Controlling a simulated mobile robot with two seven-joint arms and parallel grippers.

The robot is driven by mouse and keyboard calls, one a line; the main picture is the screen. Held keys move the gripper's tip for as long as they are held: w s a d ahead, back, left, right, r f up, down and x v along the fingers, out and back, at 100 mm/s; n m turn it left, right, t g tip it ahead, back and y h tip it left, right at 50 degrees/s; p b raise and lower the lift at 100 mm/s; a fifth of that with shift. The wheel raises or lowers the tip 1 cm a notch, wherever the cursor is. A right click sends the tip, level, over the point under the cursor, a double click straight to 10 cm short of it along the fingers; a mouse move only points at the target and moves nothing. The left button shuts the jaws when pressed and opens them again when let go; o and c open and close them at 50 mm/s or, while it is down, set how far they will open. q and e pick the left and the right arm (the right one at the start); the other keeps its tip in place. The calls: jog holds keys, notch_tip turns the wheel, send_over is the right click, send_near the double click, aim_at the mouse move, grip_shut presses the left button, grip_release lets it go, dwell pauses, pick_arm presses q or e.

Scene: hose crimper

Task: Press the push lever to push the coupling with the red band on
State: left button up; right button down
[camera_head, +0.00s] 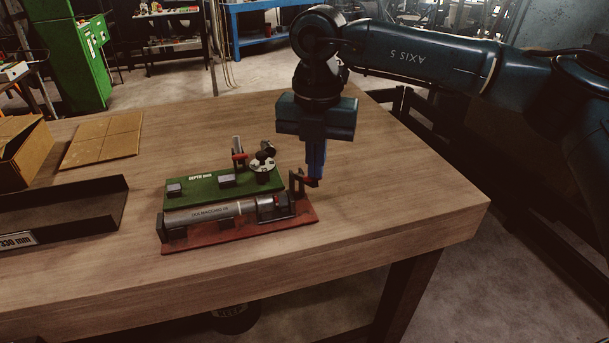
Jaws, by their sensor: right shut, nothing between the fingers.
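The hose crimper stands on the wooden table, with a red-brown base (240,234) and a green block (204,196) behind. A grey cylinder (209,214) lies along its front. A dark lever (297,183) stands upright at its right end, with a small red part beside it. My right gripper (316,180) points down at this right end, its blue fingers shut and empty, close to the lever; I cannot tell if they touch it. A small red part (239,156) also shows on an upright piece at the back. I cannot make out which part is the red-banded coupling. My left gripper is out of view.
A dark tray (112,208) marked 330 mm lies left of the crimper. A cardboard box (30,152) and a flat cardboard sheet (103,139) are behind it. The wooden table (400,210) is clear to the right, up to its right edge.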

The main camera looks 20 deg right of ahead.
aim_at(316, 185)
jog(key=shift+f+b, duration=0.6)
jog(key=shift+f, duration=0.25)
jog(key=shift+f+b, duration=0.5)
jog(key=shift+f, duration=0.1)
jog(key=shift+f+b, duration=0.35)
jog(key=shift+f, duration=0.1)
jog(key=shift+f+b, duration=0.6)
jog(key=shift+f, duration=0.15)
jog(key=shift+f+b, duration=0.6)
jog(key=shift+f, duration=0.3)
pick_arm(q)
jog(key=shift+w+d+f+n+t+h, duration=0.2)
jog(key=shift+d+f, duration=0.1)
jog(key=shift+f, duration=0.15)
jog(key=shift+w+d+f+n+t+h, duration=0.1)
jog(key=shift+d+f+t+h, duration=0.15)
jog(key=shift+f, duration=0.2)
